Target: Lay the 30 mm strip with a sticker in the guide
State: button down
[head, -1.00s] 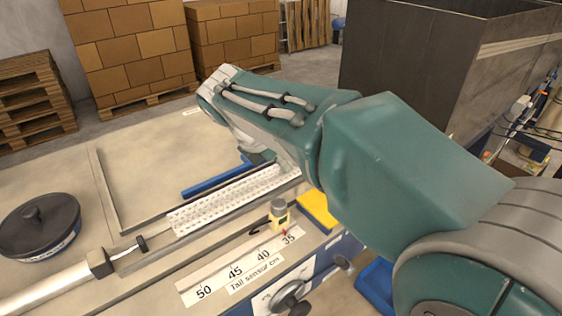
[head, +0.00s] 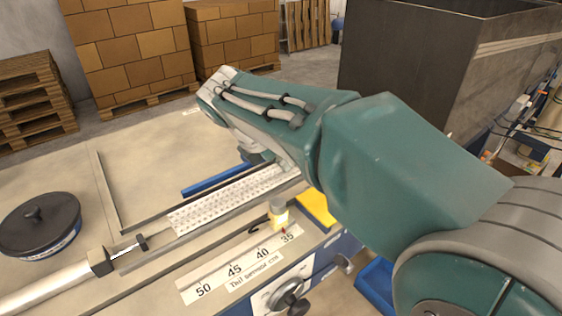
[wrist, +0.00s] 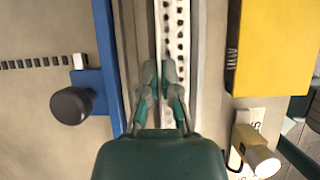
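White perforated strip material (head: 228,196) lies lengthwise in the long guide (head: 190,236) on the bench. In the wrist view the holed white strip (wrist: 182,30) runs upward just right of my gripper (wrist: 160,72). A narrow plain white band (wrist: 158,25) runs beside it on the left, in line with the gap between my fingers. My fingertips are close together, low over the guide. Whether they grip a strip edge is unclear. In the head view my arm hides the gripper and the guide's far end. I cannot make out a sticker.
A blue bar (wrist: 115,70) with a black knob (wrist: 70,106) lies left of the guide. A yellow block (wrist: 275,48) and a small lamp-like device (head: 279,212) stand right. A numbered scale (head: 235,270) lies in front. A cylinder rod (head: 128,248) and black round container (head: 38,225) are at left.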

jog(key=shift+s+f, duration=0.15)
jog(key=shift+f, duration=0.4)
jog(key=c, duration=0.7)
grip_release()
jog(key=shift+a+r, duration=0.15)
jog(key=shift+r, duration=0.7)
jog(key=shift+w+r, duration=0.2)
jog(key=shift+r, duration=2.1)
